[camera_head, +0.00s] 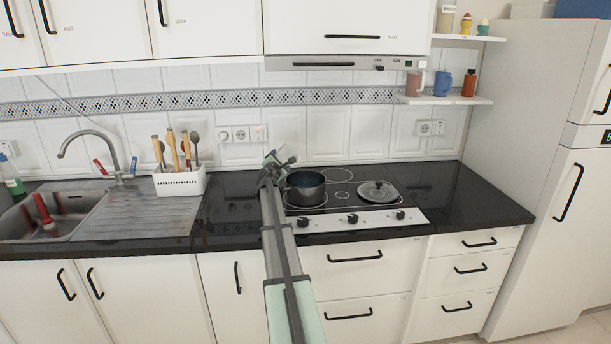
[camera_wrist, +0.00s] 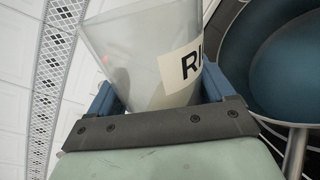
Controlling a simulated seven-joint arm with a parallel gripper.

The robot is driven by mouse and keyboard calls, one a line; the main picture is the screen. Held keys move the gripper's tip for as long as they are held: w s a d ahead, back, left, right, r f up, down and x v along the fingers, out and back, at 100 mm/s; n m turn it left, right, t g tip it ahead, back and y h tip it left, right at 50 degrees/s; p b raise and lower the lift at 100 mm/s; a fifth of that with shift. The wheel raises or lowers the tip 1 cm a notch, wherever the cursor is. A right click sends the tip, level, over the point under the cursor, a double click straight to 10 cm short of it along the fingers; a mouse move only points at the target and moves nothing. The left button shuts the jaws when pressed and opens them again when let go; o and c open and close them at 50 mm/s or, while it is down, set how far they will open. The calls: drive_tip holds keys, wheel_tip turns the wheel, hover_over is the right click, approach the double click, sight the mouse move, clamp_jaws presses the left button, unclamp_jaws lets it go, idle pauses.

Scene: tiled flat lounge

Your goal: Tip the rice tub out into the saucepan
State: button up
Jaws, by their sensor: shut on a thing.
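The rice tub (camera_wrist: 140,50) is a translucent pale tub with a cream label; the letters "RI" show in the wrist view. My gripper (camera_wrist: 158,90) is shut on it, with a blue finger on each side. The wall tiles run sideways in that view, so my wrist is rolled and the tub appears tipped well over. The dark saucepan (camera_head: 305,190) stands on the hob's left side, open. In the head view my gripper (camera_head: 277,160) is just above and left of it. The pan's blue-grey inside (camera_wrist: 285,65) shows at the right of the wrist view.
A lid (camera_head: 378,191) lies on the hob's right side. A white utensil rack (camera_head: 180,184) stands left of the hob, beside the sink (camera_head: 70,212). The range hood (camera_head: 345,63) hangs above. The counter (camera_head: 465,200) right of the hob is clear.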

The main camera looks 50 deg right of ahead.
drive_tip(key=shift+w+a+f+m+y, duration=0.1)
drive_tip(key=shift+f+m+y, duration=0.1)
drive_tip(key=shift+m, duration=0.5)
drive_tip(key=shift+f+m+y, duration=0.1)
drive_tip(key=shift+m+y, duration=0.1)
drive_tip(key=shift+m, duration=0.5)
idle(0.7)
drive_tip(key=shift+f+m, duration=0.15)
drive_tip(key=shift+m, duration=0.65)
idle(0.4)
drive_tip(key=shift+s+d+r+m+t, duration=0.3)
drive_tip(key=shift+s+d+r+m, duration=0.3)
drive_tip(key=shift+s+m, duration=0.25)
idle(1.1)
drive_tip(key=shift+s+d+r+m+t+y, duration=0.2)
drive_tip(key=shift+r+m+t+y, duration=0.1)
drive_tip(key=shift+r+m, duration=0.4)
idle(1.1)
